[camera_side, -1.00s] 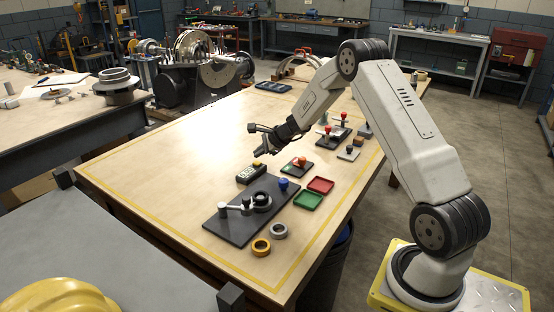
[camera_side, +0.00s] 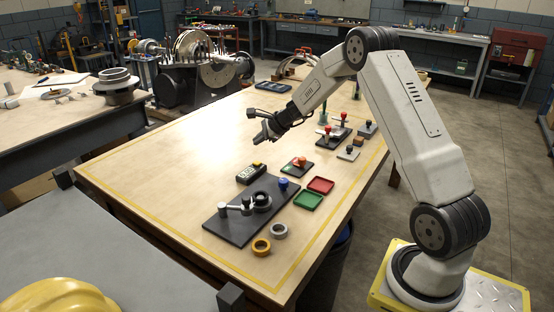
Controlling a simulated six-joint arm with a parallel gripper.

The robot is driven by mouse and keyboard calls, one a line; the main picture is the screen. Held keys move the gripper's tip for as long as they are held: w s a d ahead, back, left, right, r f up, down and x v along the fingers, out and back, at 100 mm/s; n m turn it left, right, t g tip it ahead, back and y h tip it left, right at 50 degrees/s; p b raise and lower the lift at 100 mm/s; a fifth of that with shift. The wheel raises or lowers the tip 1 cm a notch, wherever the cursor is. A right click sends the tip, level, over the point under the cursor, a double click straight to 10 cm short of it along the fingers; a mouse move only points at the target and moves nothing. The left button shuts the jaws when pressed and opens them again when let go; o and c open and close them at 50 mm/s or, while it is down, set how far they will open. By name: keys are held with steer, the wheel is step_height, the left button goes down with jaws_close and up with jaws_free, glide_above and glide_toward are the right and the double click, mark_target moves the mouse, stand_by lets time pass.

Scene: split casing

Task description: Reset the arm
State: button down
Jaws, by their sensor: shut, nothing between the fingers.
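My white arm reaches over the wooden table (camera_side: 165,165) from the right. My gripper (camera_side: 262,138) is at the end of the arm, shut and empty. It hangs in the air above the table, beyond the small dark meter (camera_side: 250,174) in the picture. It touches nothing that I can see.
A dark plate (camera_side: 225,222) carries a grey lever and a round black part. A red tray (camera_side: 321,185), a green tray (camera_side: 308,200), a yellow ring (camera_side: 261,247) and a grey ring (camera_side: 280,231) lie nearby. Knobbed parts (camera_side: 333,137) stand behind. The table's left half is clear.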

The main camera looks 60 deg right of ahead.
steer(key=shift+a, duration=0.1)
stand_by(0.3)
steer(key=s+a+n+g, duration=0.1)
steer(key=s+a+n, duration=0.2)
steer(key=a, duration=0.2)
steer(key=s+a+n+g, duration=0.2)
steer(key=s+a+n, duration=0.2)
steer(key=a, duration=0.2)
steer(key=s+a+n+g, duration=0.1)
steer(key=s+a+n, duration=0.2)
steer(key=a+n, duration=0.1)
steer(key=shift+s+a+r, duration=0.15)
steer(key=shift+a+r, duration=0.25)
steer(key=shift+a, duration=0.25)
steer(key=s+a+n+g+h, duration=0.1)
steer(key=s+a+n, duration=0.3)
steer(key=s+n, duration=0.2)
steer(key=s+a+n+g+h, duration=0.1)
steer(key=s+a+n, duration=0.4)
steer(key=s, duration=0.5)
steer(key=n, duration=0.2)
steer(key=shift+s+f+n, duration=0.25)
steer(key=shift+s+n, duration=0.05)
